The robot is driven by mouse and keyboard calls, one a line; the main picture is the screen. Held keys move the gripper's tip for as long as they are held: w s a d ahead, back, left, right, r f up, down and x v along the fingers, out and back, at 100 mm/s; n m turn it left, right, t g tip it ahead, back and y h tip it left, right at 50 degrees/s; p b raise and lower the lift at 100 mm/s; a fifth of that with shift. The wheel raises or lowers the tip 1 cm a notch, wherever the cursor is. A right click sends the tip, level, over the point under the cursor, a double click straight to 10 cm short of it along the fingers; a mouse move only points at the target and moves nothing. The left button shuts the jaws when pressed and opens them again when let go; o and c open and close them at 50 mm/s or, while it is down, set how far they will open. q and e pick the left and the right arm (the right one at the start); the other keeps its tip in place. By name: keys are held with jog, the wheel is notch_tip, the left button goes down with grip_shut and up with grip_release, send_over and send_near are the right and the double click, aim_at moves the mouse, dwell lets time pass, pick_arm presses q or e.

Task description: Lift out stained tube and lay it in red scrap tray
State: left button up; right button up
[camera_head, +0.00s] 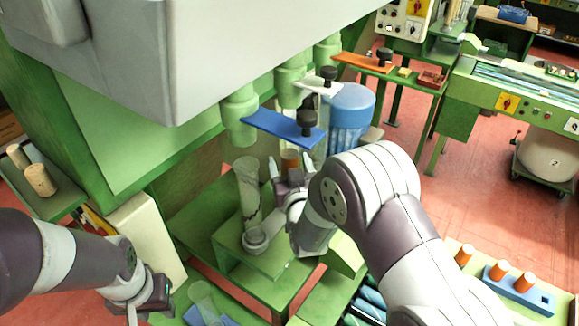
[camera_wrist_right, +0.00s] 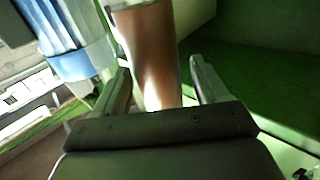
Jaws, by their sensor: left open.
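The stained tube (camera_head: 289,158) is brown-orange and stands upright below the green nozzles, partly hidden behind my right gripper (camera_head: 278,164). In the right wrist view the brown tube (camera_wrist_right: 149,50) is between the two fingers of the right gripper (camera_wrist_right: 160,75). A gap shows beside the right-hand finger, so the gripper is open around it. My left gripper (camera_head: 150,303) is open and empty at the lower left, far from the tube. I cannot make out a red scrap tray with certainty; a small reddish box (camera_head: 432,79) sits on the back green table.
A clear tube with a dark crack line (camera_head: 249,195) stands left of my right gripper. A blue ribbed container (camera_head: 350,115) is behind. Another clear tube (camera_head: 205,300) is near my left gripper. Corks (camera_head: 40,180) lie at left. A blue rack (camera_head: 518,290) holds orange-topped items.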

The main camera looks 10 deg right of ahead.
jog(key=c, duration=1)
jog(key=shift+r, duration=0.1)
